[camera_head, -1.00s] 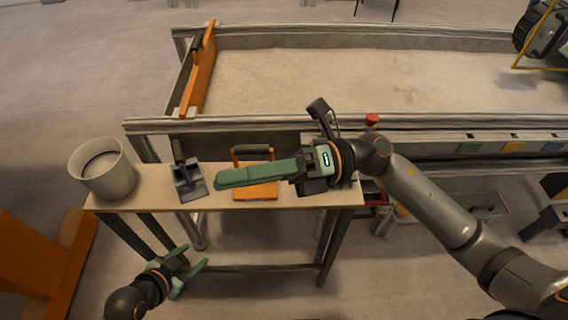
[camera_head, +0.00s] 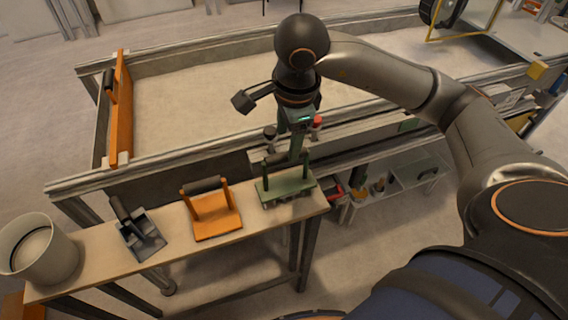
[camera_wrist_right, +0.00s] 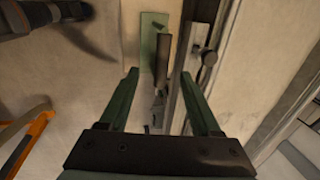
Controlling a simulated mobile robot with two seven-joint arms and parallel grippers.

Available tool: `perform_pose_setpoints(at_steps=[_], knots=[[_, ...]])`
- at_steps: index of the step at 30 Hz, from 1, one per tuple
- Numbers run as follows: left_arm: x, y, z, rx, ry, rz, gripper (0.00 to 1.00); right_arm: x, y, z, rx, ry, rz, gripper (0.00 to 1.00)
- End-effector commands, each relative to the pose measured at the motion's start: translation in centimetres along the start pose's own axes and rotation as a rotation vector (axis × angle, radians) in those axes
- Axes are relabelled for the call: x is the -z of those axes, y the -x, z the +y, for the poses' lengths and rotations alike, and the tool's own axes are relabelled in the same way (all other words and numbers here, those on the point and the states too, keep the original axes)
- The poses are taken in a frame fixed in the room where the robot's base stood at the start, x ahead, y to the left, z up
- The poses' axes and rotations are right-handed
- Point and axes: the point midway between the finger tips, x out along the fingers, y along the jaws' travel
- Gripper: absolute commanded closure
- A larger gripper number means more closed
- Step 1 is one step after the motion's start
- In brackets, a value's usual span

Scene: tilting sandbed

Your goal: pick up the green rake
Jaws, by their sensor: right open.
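The green rake (camera_head: 287,187) stands at the right end of the wooden bench, its dark handle raised above a green plate with tines along the lower edge. My right gripper (camera_head: 297,148) points down just above and behind the rake's handle. In the right wrist view the open right gripper (camera_wrist_right: 160,74) has a finger on each side, and the rake (camera_wrist_right: 153,30) with its dark handle lies between and beyond the fingertips. I cannot tell whether the fingers touch the handle. My left gripper is not in view.
An orange float (camera_head: 217,226), a grey scoop (camera_head: 140,236) and a white bucket (camera_head: 45,257) stand along the bench (camera_head: 90,268). The sandbed (camera_head: 200,100) with an orange board (camera_head: 120,110) lies behind. A red knob (camera_head: 317,122) is close to the gripper.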

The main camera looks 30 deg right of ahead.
Motion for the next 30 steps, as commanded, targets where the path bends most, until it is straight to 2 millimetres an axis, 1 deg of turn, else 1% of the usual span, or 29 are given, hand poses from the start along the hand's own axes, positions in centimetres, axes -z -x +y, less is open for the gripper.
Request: perform_pose_setpoints(at_steps=[1, 3, 10, 18, 21, 28, 30], knots=[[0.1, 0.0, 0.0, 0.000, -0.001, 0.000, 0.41, 0.1, -0.9, 0.1, -0.004, 0.000, 0.002, 0.35], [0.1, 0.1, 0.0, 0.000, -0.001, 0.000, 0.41, 0.0, -1.9, 0.0, -0.003, -0.001, 0.000, 0.35], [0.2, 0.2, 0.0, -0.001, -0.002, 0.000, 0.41, 0.1, -3.5, 0.0, -0.003, 0.000, -0.001, 0.35], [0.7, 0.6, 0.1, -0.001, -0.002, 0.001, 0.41, 0.3, -7.4, -0.3, -0.004, -0.001, -0.002, 0.35], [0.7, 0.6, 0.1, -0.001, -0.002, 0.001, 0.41, 0.2, -8.0, -0.3, -0.002, 0.001, -0.003, 0.35], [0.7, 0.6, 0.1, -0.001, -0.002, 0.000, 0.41, 0.2, -8.1, -0.3, -0.001, 0.001, -0.003, 0.35], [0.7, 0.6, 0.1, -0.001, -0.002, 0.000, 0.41, 0.2, -8.1, -0.3, -0.001, 0.001, -0.004, 0.43]])
